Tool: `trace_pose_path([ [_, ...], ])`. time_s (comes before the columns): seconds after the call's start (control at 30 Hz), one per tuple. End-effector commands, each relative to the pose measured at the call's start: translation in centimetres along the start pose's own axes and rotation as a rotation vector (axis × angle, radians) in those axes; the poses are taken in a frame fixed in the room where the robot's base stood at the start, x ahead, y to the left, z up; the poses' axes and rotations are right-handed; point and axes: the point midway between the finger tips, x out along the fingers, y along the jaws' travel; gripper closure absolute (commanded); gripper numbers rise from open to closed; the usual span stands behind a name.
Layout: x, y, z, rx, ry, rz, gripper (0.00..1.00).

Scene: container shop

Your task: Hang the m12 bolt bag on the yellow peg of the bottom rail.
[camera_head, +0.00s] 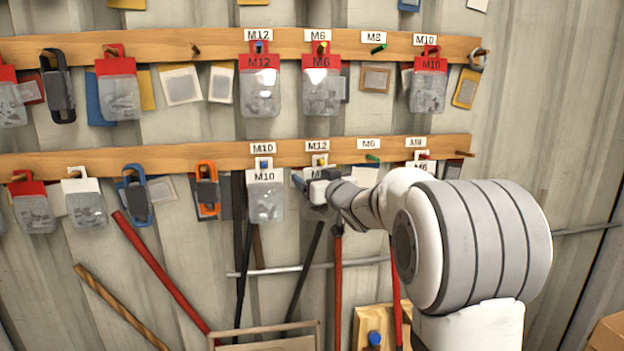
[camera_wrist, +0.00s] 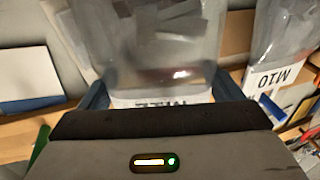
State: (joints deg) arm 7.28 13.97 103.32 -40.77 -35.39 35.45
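The m12 bolt bag (camera_wrist: 165,40) is a clear bag of grey parts with a white header. It is in front of my wrist camera, upside down in that picture, its M12 print partly cut off. My gripper (camera_head: 317,180) is at the bottom rail (camera_head: 220,157), with a finger against each side edge of the header; these fingers also show in the wrist view (camera_wrist: 162,88). The yellow peg (camera_head: 320,160) is under the M12 label, at the hole of the header's white tab. The tab appears to be around the peg. My gripper hides much of the bag.
A white-header M10 bag (camera_head: 266,196) hangs close on the left, on a blue peg. A green peg (camera_head: 373,158) is empty on the right, and another bag (camera_head: 421,165) is partly behind my arm. The upper rail (camera_head: 220,46) holds red-header bags.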

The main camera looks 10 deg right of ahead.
Motion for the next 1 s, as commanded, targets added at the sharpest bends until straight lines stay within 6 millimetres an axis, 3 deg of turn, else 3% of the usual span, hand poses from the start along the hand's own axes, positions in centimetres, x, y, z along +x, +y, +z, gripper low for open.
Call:
trace_pose_path([
  [0.13, 0.0, 0.1, 0.0, 0.000, 0.000, 0.001, 0.00],
  [0.57, -0.4, 0.2, 0.0, 0.000, 0.000, 0.003, 0.00],
  [1.0, -6.7, -0.1, 0.1, -0.002, 0.001, 0.001, 0.00],
])
